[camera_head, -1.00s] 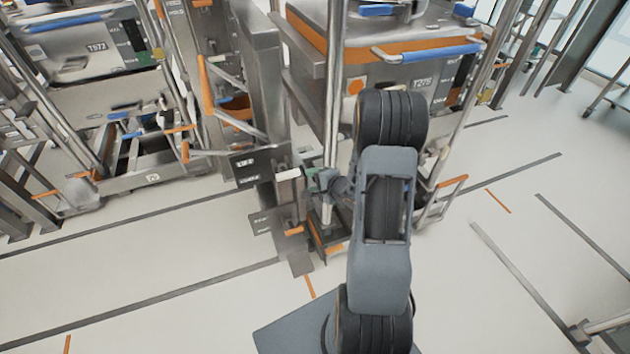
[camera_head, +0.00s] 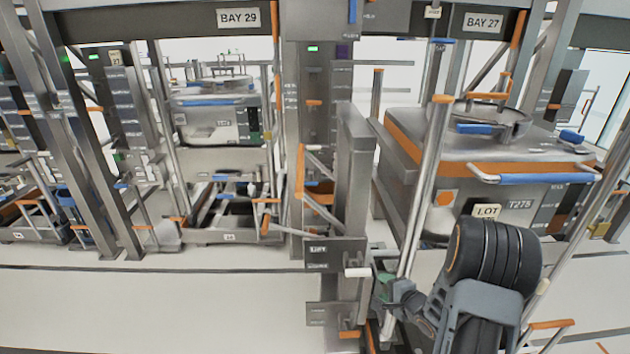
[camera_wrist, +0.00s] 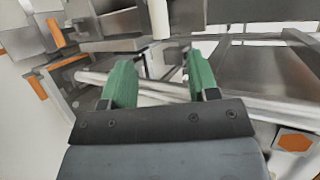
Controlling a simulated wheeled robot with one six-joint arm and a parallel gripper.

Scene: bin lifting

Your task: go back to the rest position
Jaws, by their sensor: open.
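My gripper (camera_head: 384,288) is low right of centre in the head view, beside a grey post with a label plate (camera_head: 335,253) and a pale handle (camera_head: 357,272). In the wrist view my gripper (camera_wrist: 160,82) shows two green fingers spread apart, with nothing held between them. A pale bar (camera_wrist: 150,88) runs across behind the fingers; I cannot tell how far off it is. My dark arm covers part of the large bin T275 (camera_head: 450,222), which has an orange band and a blue handle.
A tall bright pole (camera_head: 425,180) stands close to my gripper, in front of the bin. Bay 29 (camera_head: 239,18) at left holds another bin (camera_head: 215,122) above a low frame (camera_head: 225,235). Clear pale floor (camera_head: 150,310) lies at the lower left.

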